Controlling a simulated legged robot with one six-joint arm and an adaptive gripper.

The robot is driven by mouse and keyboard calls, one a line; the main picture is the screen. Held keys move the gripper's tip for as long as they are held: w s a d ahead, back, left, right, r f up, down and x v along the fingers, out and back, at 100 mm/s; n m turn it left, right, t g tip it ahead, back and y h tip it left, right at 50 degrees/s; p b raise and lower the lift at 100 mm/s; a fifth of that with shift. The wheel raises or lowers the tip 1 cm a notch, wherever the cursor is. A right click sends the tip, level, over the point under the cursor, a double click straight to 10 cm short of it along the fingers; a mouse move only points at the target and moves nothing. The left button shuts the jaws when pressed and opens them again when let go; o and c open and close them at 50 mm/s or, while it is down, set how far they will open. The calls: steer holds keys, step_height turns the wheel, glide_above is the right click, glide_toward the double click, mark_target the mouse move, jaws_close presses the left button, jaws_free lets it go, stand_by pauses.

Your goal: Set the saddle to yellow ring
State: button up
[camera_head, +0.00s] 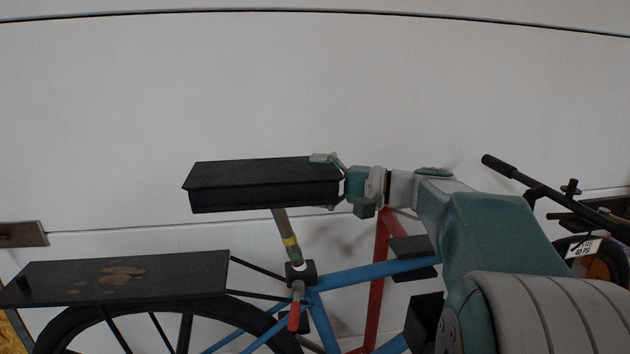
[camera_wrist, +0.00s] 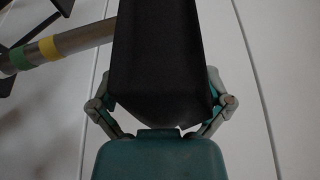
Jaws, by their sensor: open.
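The black saddle (camera_head: 262,186) sits on a slanting grey seat post (camera_head: 281,221), which also shows in the wrist view (camera_wrist: 88,36). The post carries a yellow ring (camera_head: 290,241) and, lower down, a green ring (camera_head: 294,254). Both rings are visible above the black collar (camera_head: 301,272) on the blue frame. A red-tipped lever (camera_head: 294,317) hangs below the collar. My gripper (camera_head: 327,181) is open, with its fingers on either side of the saddle's right end. In the wrist view the fingers flank the saddle (camera_wrist: 162,60); contact is unclear.
A black rear rack (camera_head: 120,278) with brown patches lies low at the left, above the rear wheel. A red frame tube (camera_head: 377,270) stands right of the post. Handlebars (camera_head: 540,185) are at the far right. Space above the saddle is clear.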

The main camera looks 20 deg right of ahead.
steer(key=shift+d, duration=0.4)
steer(key=shift+c, duration=0.3)
steer(key=shift+d, duration=0.1)
steer(key=c, duration=1.2)
steer(key=f, duration=0.2)
steer(key=d+f, duration=0.1)
steer(key=f, duration=0.4)
steer(key=shift+s+d, duration=0.25)
steer(key=shift+d, duration=0.05)
steer(key=shift+c, duration=0.2)
steer(key=o, duration=1.2)
steer(key=shift+a, duration=0.1)
steer(key=shift+c, duration=0.2)
steer(key=shift+o, duration=0.7)
steer(key=shift+a, duration=0.1)
steer(key=shift+a+r, duration=0.1)
steer(key=shift+a, duration=0.1)
